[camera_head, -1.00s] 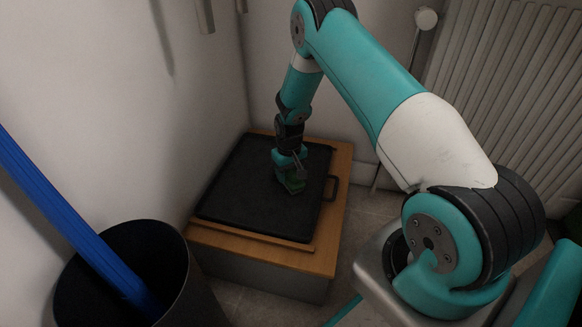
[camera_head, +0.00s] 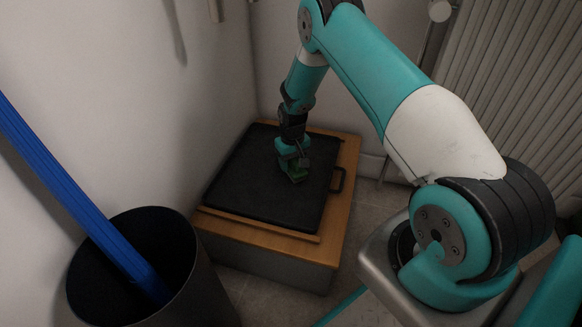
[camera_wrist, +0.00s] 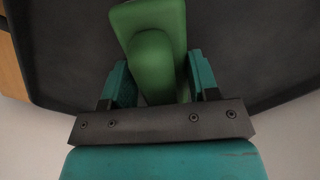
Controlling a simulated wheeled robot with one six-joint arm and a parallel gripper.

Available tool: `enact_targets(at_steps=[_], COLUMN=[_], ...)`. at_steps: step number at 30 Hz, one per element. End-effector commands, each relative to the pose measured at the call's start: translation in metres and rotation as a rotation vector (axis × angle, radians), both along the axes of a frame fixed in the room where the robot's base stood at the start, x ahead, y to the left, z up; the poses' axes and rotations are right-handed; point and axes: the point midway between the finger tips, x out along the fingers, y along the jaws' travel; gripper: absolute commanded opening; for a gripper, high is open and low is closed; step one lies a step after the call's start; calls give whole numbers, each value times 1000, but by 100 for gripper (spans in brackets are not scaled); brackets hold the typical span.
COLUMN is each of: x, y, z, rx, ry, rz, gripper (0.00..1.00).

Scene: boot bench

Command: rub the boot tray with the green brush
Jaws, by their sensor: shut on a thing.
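The boot tray (camera_head: 262,196) is a black, flat, rimmed tray with a side handle, lying on a wooden bench. It fills the background of the wrist view (camera_wrist: 255,45). The green brush (camera_head: 297,177) is low over the middle right part of the tray; whether it touches the surface is hard to tell. In the wrist view the green brush (camera_wrist: 152,55) sits between my two fingers. My gripper (camera_head: 292,160) points down and is shut on the brush; it also shows in the wrist view (camera_wrist: 158,88). The brush's underside is hidden.
The wooden bench (camera_head: 262,237) stands in the corner against the walls. A black bin (camera_head: 190,290) with a blue long object (camera_head: 75,205) in it stands at the front left. A ribbed radiator (camera_head: 490,90) is at the right.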

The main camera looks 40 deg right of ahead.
Motion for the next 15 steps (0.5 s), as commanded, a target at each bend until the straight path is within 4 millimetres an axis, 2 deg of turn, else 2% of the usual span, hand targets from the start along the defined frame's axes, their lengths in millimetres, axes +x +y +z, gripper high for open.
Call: enact_targets(at_steps=[3,8,15], x=[4,5,-5], y=[-7,-7,7], z=[0,0,3], rx=[-3,-4,-3], ry=[-3,-1,1], rz=[-2,-1,2], gripper=[29,29,29])
